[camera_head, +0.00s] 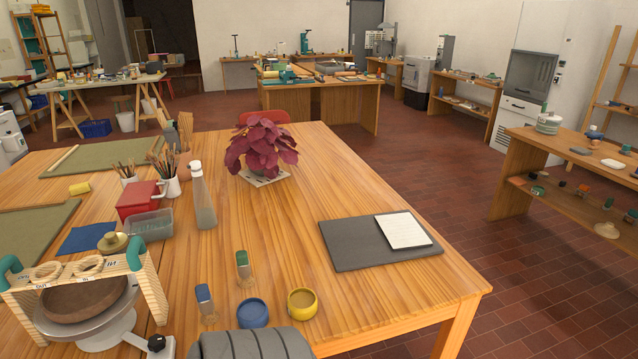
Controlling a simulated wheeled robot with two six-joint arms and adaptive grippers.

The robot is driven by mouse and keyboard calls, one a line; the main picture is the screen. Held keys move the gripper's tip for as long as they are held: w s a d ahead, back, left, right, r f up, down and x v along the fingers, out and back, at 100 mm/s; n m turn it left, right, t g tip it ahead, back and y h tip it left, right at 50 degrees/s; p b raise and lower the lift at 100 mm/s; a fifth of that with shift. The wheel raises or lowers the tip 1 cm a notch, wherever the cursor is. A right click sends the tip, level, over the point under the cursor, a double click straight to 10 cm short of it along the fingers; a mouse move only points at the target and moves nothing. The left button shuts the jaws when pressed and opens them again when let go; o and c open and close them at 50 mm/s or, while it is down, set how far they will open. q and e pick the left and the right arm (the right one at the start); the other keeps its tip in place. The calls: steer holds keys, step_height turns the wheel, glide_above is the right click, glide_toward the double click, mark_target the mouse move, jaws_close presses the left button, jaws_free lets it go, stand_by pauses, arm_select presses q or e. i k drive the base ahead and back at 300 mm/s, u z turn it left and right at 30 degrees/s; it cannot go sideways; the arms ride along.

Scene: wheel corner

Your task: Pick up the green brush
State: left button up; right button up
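The green brush (242,262) stands upright on the wooden table, near its front edge. Its top is green and its lower part is pale. A similar blue-topped brush (205,300) stands to its left and nearer. Neither of my grippers shows in the view, and nothing touches the green brush.
A blue bowl (252,314) and a yellow bowl (302,303) stand just in front of the brush. A grey ribbed shape (250,345) fills the bottom edge. A clear bottle (202,200) and a potted plant (262,148) stand behind. Wood right of the brush is bare.

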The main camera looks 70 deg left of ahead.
mark_target(242, 262)
steer(key=u, duration=3.4)
steer(key=i, duration=0.3)
